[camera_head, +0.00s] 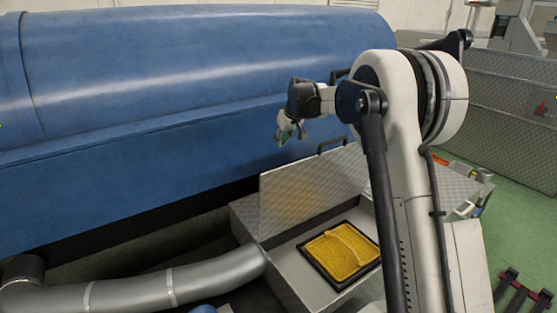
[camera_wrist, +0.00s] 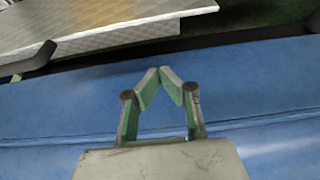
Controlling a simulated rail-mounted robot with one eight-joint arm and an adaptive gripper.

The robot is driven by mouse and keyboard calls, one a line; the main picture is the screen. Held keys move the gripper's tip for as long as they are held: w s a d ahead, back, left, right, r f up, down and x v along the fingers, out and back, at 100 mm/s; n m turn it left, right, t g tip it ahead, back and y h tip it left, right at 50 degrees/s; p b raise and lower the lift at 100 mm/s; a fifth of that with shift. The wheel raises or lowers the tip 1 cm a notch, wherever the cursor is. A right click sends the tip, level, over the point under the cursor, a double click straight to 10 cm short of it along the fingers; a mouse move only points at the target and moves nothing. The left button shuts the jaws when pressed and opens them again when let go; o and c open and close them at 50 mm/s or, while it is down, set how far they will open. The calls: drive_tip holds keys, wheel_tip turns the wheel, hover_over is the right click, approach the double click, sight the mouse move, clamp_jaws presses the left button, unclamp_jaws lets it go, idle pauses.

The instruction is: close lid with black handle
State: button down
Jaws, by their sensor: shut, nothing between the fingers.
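The lid (camera_head: 312,186) is a grey diamond-plate panel. It stands raised and tilted at the back of an open metal box (camera_head: 292,262). A black handle (camera_head: 332,145) sits on its upper edge. In the wrist view, what looks like the lid (camera_wrist: 120,25) shows at the upper left, with the black handle (camera_wrist: 30,62) at the left edge. My gripper (camera_head: 286,140) is above and left of the handle, in front of the blue tank and apart from the lid. Its green fingers (camera_wrist: 165,72) meet at the tips, empty.
A large blue tank (camera_head: 190,80) lies close behind the lid. The box opening holds a black-framed tray (camera_head: 315,263) with yellow material. A grey pipe (camera_head: 205,280) runs at the lower left. A metal cabinet (camera_head: 485,95) stands at right, with green floor between.

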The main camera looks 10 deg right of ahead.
drive_tip(key=p, duration=0.1)
hover_over(281, 176)
drive_tip(key=w+a, duration=0.1)
drive_tip(key=w, duration=0.4)
wheel_tip(281, 176, down, 9)
drive_tip(key=shift+s+d+f+p, duration=0.15)
drive_tip(key=shift+s+d+p, duration=0.15)
drive_tip(key=shift+s, duration=0.65)
drive_tip(key=shift+s+d+f+p, duration=0.15)
drive_tip(key=shift+s+d, duration=0.15)
drive_tip(key=shift+s, duration=0.6)
